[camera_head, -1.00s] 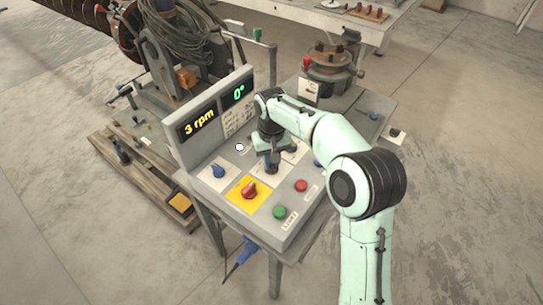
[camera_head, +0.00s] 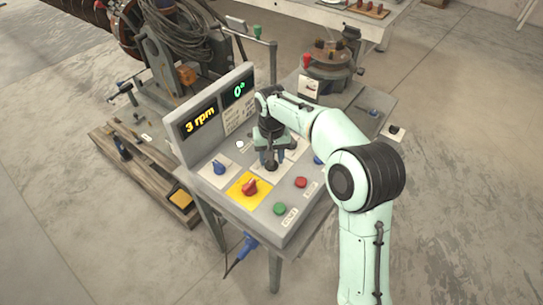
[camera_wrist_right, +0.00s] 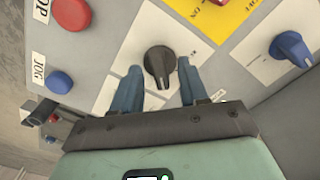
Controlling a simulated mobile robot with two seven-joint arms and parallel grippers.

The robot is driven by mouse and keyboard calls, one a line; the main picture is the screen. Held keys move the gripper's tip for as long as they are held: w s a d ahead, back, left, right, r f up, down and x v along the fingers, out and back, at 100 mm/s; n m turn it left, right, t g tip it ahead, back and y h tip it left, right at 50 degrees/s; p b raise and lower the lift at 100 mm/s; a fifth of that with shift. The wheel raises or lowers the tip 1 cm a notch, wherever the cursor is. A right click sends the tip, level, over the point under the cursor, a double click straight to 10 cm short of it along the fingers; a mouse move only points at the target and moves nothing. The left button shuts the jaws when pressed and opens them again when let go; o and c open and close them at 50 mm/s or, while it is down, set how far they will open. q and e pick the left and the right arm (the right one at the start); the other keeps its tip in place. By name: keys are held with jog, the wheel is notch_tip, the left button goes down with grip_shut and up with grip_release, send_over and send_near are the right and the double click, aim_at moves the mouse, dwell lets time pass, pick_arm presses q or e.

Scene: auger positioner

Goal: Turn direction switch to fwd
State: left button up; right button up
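A black rotary knob (camera_wrist_right: 160,65) sits on a white plate of the control panel in the right wrist view. It also shows in the head view (camera_head: 271,166), just below my right gripper (camera_head: 270,149). My right gripper (camera_wrist_right: 158,84) is open, with one blue finger on each side of the knob's near part. I see a gap between the knob and each finger. The small print around the knob is not readable, so I cannot tell its setting. My left gripper is not in view.
A blue knob (camera_head: 219,167), a red switch (camera_head: 249,187) on a yellow plate, a green button (camera_head: 279,209) and a red button (camera_head: 301,182) surround the black knob. The raised display (camera_head: 201,121) reads 3 rpm and 0° behind them. A blue JOG button (camera_wrist_right: 59,82) is nearby.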

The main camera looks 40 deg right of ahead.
pick_arm(q)
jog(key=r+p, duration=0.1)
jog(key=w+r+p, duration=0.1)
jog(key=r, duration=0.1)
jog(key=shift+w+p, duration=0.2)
jog(key=shift+p, duration=0.15)
pick_arm(e)
notch_tip(320, 180, up, 13)
jog(key=shift+r, duration=0.2)
dwell(0.3)
